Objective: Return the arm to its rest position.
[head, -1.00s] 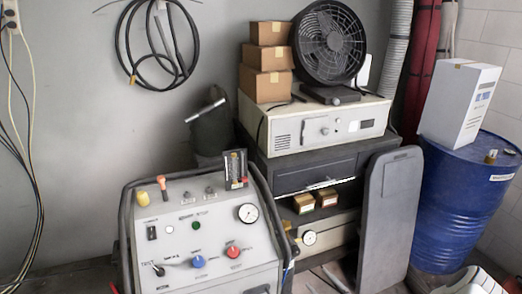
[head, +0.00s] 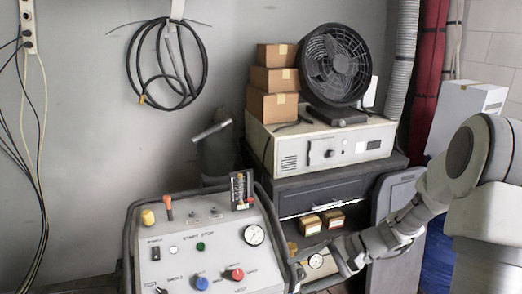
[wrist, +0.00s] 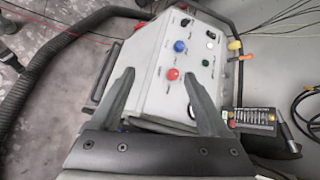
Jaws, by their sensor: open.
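My arm reaches in from the right edge of the head view, bent, with its gripper (head: 304,271) low and just right of the grey control console (head: 210,262). The wrist view also shows my gripper (wrist: 160,78), its two dark fingers apart with nothing held between them. Beyond the fingers in that view is the console (wrist: 152,62) with its red knob (wrist: 173,74) and blue knob (wrist: 179,46). The fingers overlap the console in the picture; I cannot tell the exact gap or any contact.
A cabinet (head: 320,200) carries a beige unit (head: 335,148), stacked boxes (head: 273,80) and a black fan (head: 334,65). My arm partly covers a grey panel (head: 393,195) and a blue drum (head: 437,262). A black hose (wrist: 45,60) lies beside the console.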

